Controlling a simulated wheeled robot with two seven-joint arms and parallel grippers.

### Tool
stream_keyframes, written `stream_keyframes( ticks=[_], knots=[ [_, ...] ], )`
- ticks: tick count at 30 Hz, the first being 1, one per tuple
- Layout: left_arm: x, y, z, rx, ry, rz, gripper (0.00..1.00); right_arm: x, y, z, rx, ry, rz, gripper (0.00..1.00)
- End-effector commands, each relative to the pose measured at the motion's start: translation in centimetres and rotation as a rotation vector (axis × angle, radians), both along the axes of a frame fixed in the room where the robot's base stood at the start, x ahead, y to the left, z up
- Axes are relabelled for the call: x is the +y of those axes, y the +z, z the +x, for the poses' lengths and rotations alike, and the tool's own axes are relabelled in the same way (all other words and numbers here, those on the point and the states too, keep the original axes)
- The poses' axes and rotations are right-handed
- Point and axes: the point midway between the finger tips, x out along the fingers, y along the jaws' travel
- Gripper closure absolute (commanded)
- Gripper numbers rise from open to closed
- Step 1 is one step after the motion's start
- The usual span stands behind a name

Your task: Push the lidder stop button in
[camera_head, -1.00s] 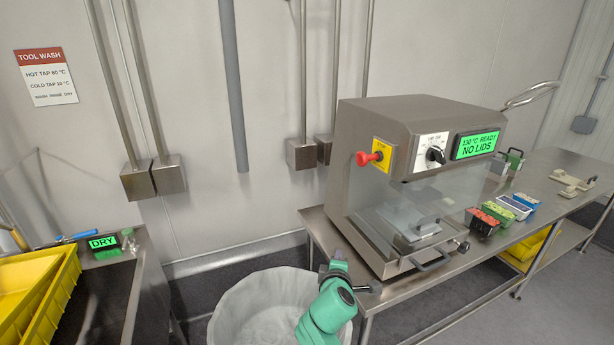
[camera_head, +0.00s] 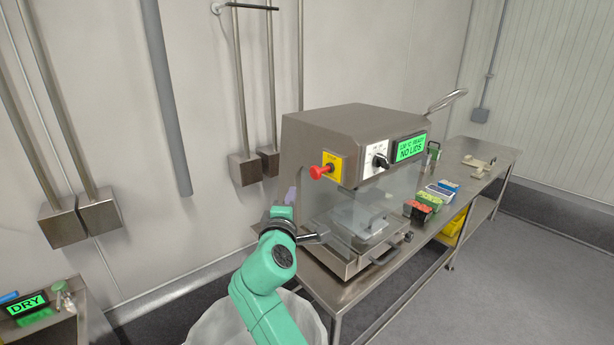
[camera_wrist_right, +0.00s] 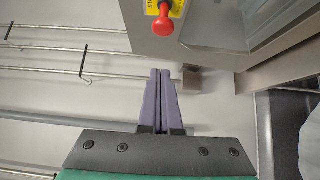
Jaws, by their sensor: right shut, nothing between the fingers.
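The lidder (camera_head: 330,150) is a steel box machine on the bench, with a clear front guard. Its stop button (camera_head: 320,172) is a red knob on a yellow plate at the left of the front panel, and it stands out from the panel. The button also shows at the top of the right wrist view (camera_wrist_right: 163,24). My right gripper (camera_head: 291,194) is below and left of the button, apart from it. In the right wrist view its purple fingers (camera_wrist_right: 160,72) are together and empty, pointing toward the top of the picture. My left gripper is not in view.
A dial (camera_head: 381,160) and green display (camera_head: 411,147) reading "NO LIDS" sit right of the button. Food trays (camera_head: 420,211) stand on the bench (camera_head: 345,289) to the right. A pale bin (camera_head: 205,330) is below my right arm. Wall boxes (camera_head: 245,169) are behind.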

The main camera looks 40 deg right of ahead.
Motion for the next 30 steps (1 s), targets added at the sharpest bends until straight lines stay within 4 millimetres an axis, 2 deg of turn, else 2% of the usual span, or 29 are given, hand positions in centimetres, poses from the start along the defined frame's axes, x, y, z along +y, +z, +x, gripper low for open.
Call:
stream_keyframes(
  ticks=[1, 8, 12, 15, 26, 30],
  knots=[
    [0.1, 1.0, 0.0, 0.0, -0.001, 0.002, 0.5, -0.9, 0.6, 0.7, 0.002, -0.003, -0.002, 1.0],
    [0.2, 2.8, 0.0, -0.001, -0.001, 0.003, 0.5, -4.6, 0.6, 4.3, 0.001, -0.002, -0.001, 1.0],
    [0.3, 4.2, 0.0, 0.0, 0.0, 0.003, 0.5, -7.1, 0.5, 4.3, 0.003, -0.002, 0.0, 1.0],
    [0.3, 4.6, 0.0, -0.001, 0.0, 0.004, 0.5, -8.2, 0.3, 4.3, 0.002, -0.001, 0.001, 1.0],
    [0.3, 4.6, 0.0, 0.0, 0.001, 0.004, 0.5, -8.7, 0.0, 4.3, 0.0, 0.0, 0.001, 1.0],
    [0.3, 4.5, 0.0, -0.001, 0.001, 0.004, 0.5, -9.7, 0.0, 4.3, 0.0, -0.001, 0.0, 1.0]
  ],
)
